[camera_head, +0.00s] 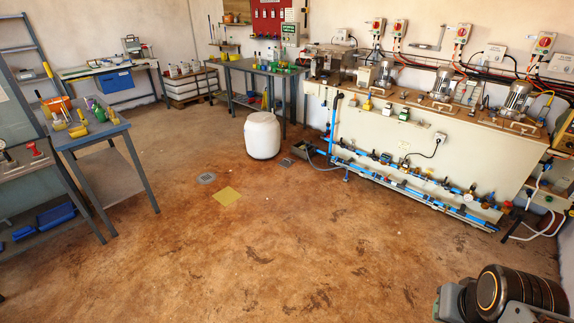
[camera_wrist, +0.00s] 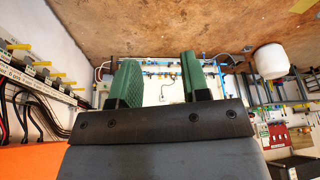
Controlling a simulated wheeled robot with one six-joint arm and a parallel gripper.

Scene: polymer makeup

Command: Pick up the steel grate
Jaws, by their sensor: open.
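A small grey grate (camera_head: 207,178) lies flat on the brown floor in the head view, left of the white barrel and just behind a yellow square. I take it to be the steel grate; it is small there and its detail is hard to make out. The head view shows only part of my arm at the lower right, not the fingers.
A white barrel (camera_head: 262,135) stands right of the grate. A yellow square (camera_head: 226,196) lies in front of it. A small dark floor piece (camera_head: 286,162) lies near the long bench (camera_head: 430,145). A blue-topped table (camera_head: 90,130) stands left.

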